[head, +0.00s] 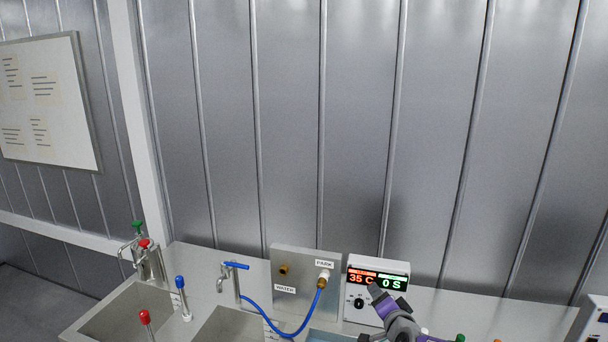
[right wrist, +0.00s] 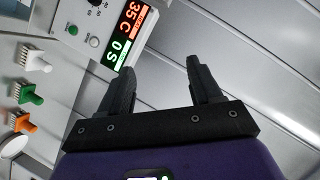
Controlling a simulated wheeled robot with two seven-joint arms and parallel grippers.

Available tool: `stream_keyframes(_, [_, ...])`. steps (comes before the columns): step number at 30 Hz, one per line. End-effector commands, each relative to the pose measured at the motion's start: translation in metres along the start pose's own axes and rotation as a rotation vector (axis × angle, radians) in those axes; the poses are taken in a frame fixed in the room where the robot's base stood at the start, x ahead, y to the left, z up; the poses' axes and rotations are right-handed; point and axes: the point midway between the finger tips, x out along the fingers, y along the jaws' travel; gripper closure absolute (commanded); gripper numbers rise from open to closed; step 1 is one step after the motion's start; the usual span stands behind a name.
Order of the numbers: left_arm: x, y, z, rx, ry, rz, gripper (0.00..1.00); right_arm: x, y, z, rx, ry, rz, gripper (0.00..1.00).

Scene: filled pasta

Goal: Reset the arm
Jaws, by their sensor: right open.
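My right gripper (right wrist: 160,66) is open and empty in the right wrist view, its two black fingers apart with nothing between them. Part of my right arm (head: 390,312), purple and grey, shows at the bottom of the head view, in front of the control box (head: 361,314). The box's display reads 35 C in red and 0 S in green; the display (right wrist: 129,35) also shows beyond the fingers in the right wrist view. My left gripper is not in view.
A steel counter holds sinks (head: 125,309), a blue-handled tap (head: 236,267) and a panel (head: 301,262) labelled WATER and PARK with a blue hose (head: 270,317). Red, green and blue-topped items stand at left. White, green and orange connectors (right wrist: 30,94) show in the right wrist view.

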Motion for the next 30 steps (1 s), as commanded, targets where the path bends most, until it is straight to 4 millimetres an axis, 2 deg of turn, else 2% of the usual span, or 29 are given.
stream_keyframes(8, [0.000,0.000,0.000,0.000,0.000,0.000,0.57,-0.003,0.079,0.090,-0.080,-0.195,0.136,0.36])
stream_keyframes(11, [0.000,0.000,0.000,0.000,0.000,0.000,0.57,-0.015,0.120,0.139,-0.123,-0.310,0.202,0.36])
stream_keyframes(14, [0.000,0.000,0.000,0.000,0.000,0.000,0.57,-0.041,0.165,0.196,-0.173,-0.456,0.273,0.36])
stream_keyframes(17, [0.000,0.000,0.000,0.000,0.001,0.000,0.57,-0.077,0.207,0.250,-0.220,-0.611,0.337,0.36])
stream_keyframes(20, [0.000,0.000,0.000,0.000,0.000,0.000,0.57,-0.124,0.244,0.299,-0.262,-0.775,0.391,0.36])
stream_keyframes(21, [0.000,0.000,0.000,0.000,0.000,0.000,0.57,-0.146,0.256,0.318,-0.275,-0.843,0.410,0.36])
stream_keyframes(23, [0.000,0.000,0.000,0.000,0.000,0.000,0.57,-0.181,0.273,0.343,-0.295,-0.949,0.436,0.36])
stream_keyframes(26, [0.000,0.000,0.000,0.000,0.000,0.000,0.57,-0.246,0.295,0.379,-0.321,-1.132,0.468,0.36])
stream_keyframes(27, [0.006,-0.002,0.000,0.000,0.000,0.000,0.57,-0.262,0.304,0.390,-0.329,-1.181,0.472,0.36])
stream_keyframes(28, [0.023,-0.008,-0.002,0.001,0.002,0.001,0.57,-0.248,0.316,0.396,-0.331,-1.158,0.467,0.36])
stream_keyframes(30, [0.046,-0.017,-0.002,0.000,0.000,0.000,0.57,-0.239,0.335,0.408,-0.331,-1.152,0.466,0.36])
